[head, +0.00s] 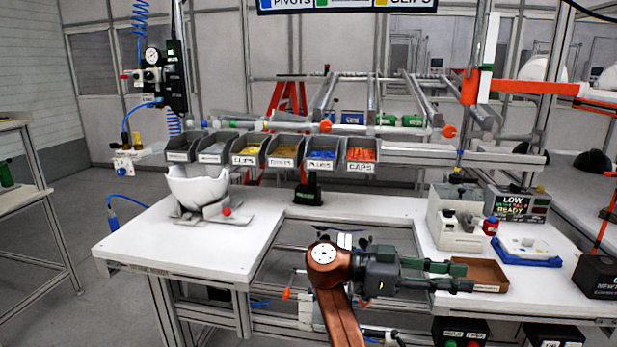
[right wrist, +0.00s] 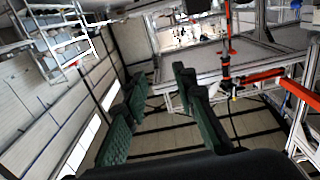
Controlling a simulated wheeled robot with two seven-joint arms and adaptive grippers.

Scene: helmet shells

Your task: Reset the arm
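My right arm rises from the bottom centre of the head view, with a copper-coloured link. Its dark right gripper (head: 464,277) points to the right, its two green fingers apart with nothing seen between them. In the picture the fingertips overlap the left part of a brown tray (head: 487,268); I cannot tell the height between them. In the right wrist view the green-padded fingers (right wrist: 163,84) stand apart, with open space between them. My left gripper is not in view.
A white helmet shell (head: 196,187) sits on a grey holder at the left of the white workbench (head: 165,232). Labelled bins (head: 250,151) line its back. A tester (head: 459,217) and a blue-edged tray (head: 527,250) stand at the right. The left front worktop is clear.

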